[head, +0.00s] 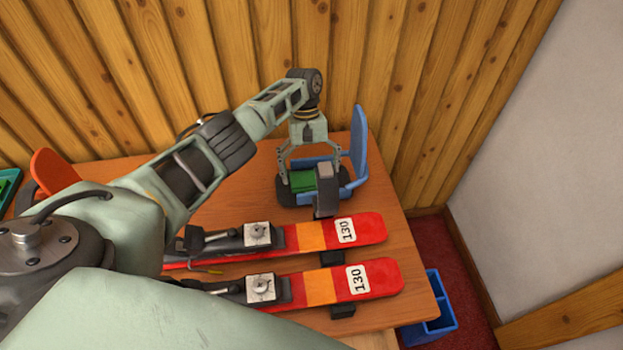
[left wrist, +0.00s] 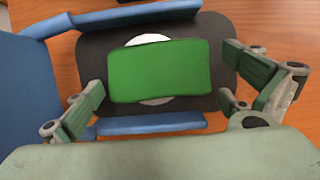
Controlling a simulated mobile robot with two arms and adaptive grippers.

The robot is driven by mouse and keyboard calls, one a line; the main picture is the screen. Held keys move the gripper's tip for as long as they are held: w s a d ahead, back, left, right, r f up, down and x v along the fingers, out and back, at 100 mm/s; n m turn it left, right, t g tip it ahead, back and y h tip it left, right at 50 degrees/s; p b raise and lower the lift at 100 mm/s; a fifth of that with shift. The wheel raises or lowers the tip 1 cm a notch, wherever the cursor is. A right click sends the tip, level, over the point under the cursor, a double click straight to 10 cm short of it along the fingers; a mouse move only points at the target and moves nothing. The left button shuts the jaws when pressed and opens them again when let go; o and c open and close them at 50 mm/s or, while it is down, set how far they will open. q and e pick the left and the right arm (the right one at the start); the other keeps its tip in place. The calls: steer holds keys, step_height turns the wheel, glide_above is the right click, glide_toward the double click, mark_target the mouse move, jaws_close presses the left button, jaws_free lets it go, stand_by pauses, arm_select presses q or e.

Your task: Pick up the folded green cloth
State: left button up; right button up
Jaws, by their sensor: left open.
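The folded green cloth (head: 302,181) lies on a dark pad in a blue-sided holder (head: 358,145) at the back right of the bench. In the left wrist view the cloth (left wrist: 160,70) is a flat green rectangle, with part of a white disc showing under it. My left gripper (head: 310,170) is above the holder, pointing down. In the left wrist view its open fingers (left wrist: 168,92) stand to the left and right of the cloth, apart from it. My right gripper is not in view.
Two red and orange skis (head: 318,236) marked 130 lie across the bench in front of the holder. A blue bin (head: 432,322) stands on the floor to the right. A wooden wall (head: 350,50) rises behind. A green tray (head: 8,185) shows at the far left.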

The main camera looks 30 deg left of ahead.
arm_select(q)
steer(key=shift+c, duration=0.5)
steer(key=c, duration=0.7)
